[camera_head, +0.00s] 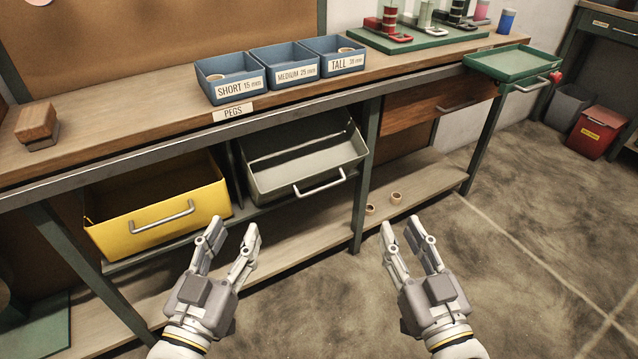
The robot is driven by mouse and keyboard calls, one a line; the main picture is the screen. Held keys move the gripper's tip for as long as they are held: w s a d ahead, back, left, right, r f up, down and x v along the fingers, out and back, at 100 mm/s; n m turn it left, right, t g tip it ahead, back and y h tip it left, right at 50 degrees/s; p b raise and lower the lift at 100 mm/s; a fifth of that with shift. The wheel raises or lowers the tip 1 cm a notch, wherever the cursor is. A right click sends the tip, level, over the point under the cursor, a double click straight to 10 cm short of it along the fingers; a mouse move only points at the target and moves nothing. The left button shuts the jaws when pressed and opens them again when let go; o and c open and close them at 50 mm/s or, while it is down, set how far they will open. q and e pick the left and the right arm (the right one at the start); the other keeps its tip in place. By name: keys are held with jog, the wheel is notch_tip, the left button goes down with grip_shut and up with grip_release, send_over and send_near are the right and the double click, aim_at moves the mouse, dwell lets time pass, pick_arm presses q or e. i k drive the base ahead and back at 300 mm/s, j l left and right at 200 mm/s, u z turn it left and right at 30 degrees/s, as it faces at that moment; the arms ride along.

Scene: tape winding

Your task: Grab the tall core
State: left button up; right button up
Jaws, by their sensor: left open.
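The blue bin labelled TALL (322,47) stands on the bench, rightmost of three peg bins. A tan ring-like core (346,50) shows inside it, mostly hidden by the bin's walls. My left gripper (232,236) is open and empty, in front of the bench and well below the bins. My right gripper (402,234) is also open and empty, to its right, in front of the lower shelf. Neither gripper touches anything.
SHORT (216,95) and MEDIUM (274,65) bins stand left of the TALL bin. A yellow drawer (160,225) and a grey drawer (305,170) jut out below the bench. A green tray (512,62) sits at right. Small rings (396,197) lie on the lower shelf.

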aim_at(396, 197)
jog(key=u, duration=0.2)
jog(key=l+u, duration=0.4)
jog(key=l, duration=0.3)
jog(key=l+u, duration=0.45)
jog(key=l, duration=0.2)
jog(key=k+l, duration=0.1)
jog(key=l, duration=0.35)
jog(key=k+l+u, duration=0.1)
jog(key=l, duration=0.3)
jog(key=k+l, duration=0.1)
jog(key=l, duration=0.35)
jog(key=k+l+u, duration=0.1)
jog(key=l, duration=0.3)
jog(key=k+l, duration=0.1)
jog(key=l, duration=0.35)
jog(key=k+l+u, duration=0.1)
jog(key=l, duration=0.3)
